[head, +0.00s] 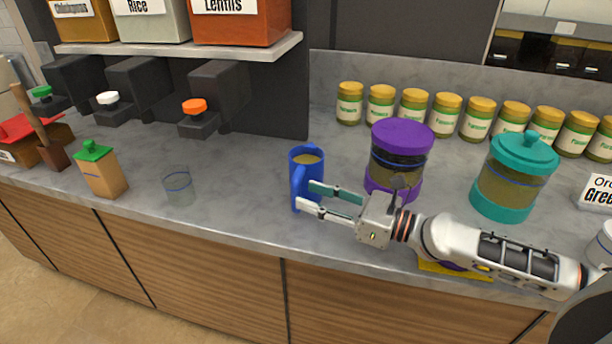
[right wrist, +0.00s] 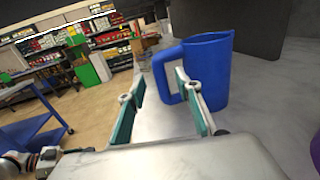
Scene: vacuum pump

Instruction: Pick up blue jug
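The blue jug (head: 303,163) stands upright on the grey counter near its front edge, with something tan inside its top. In the right wrist view the jug (right wrist: 209,72) is ahead, right of centre, with its handle (right wrist: 163,78) on the left side. My right gripper (head: 306,195) is open, with its fingertips at the handle side of the jug. In the right wrist view the handle appears between the two fingers (right wrist: 160,92); I cannot tell whether either finger touches it.
A purple-lidded jar (head: 401,138) and a teal-lidded jar (head: 518,170) stand right of the jug. A clear glass (head: 178,186) and a green-topped wooden container (head: 101,170) are left. Several yellow-lidded jars (head: 446,115) line the back.

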